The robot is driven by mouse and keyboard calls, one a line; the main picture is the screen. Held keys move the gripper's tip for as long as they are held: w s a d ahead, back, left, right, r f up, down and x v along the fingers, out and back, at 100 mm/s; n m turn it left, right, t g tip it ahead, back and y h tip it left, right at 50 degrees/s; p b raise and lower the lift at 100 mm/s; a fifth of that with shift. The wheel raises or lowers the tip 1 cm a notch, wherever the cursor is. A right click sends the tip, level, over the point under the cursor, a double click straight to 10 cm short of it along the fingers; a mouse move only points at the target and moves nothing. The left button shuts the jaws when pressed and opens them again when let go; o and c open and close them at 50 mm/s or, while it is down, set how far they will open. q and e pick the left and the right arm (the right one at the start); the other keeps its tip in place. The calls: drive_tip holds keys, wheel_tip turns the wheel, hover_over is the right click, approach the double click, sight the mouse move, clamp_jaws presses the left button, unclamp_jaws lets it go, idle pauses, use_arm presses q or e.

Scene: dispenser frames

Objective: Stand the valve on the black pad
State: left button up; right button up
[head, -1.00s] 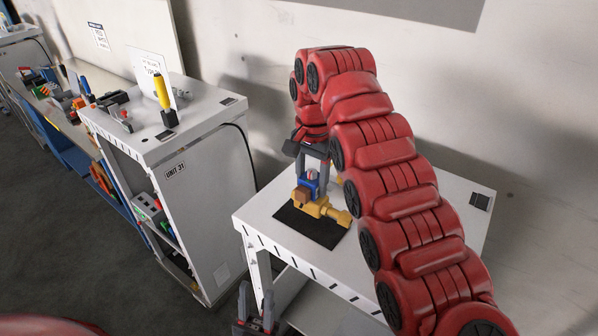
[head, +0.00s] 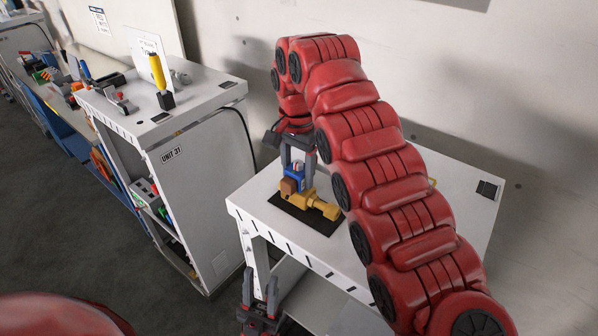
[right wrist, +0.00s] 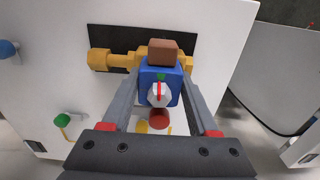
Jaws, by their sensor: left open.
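The valve (head: 318,206) has a yellow pipe body, a blue block (right wrist: 157,88) on top and a brown block (right wrist: 163,52) at its side. It is upright at the black pad (head: 310,225) on the white table, its pipe lying level. I cannot tell whether its underside touches the pad. My right gripper (head: 298,165) comes from above, its fingers closed against both sides of the blue block; they also show in the right wrist view (right wrist: 161,85). My left gripper (head: 260,300) is open and empty, low beside the table's front edge.
My right arm covers much of the white table (head: 262,187). In the right wrist view, a green-handled part (right wrist: 64,121) and a blue knob (right wrist: 8,48) are on the table. A cabinet (head: 195,200) marked UNIT 31 stands to the left, with a yellow-handled tool (head: 158,75) on it.

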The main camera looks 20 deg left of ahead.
drive_tip(key=shift+o, duration=1.2)
drive_tip(key=shift+w+d, duration=0.1)
drive_tip(key=shift+o, duration=0.7)
drive_tip(key=shift+w+d, duration=0.1)
drive_tip(key=shift+d, duration=0.1)
drive_tip(key=shift+a, duration=0.1)
drive_tip(key=shift+r, duration=0.2)
wheel_tip(320, 180, up, 8)
drive_tip(key=p, duration=0.8)
drive_tip(key=shift+f+p, duration=0.25)
drive_tip(key=shift+p, duration=0.15)
drive_tip(key=shift+f, duration=0.1)
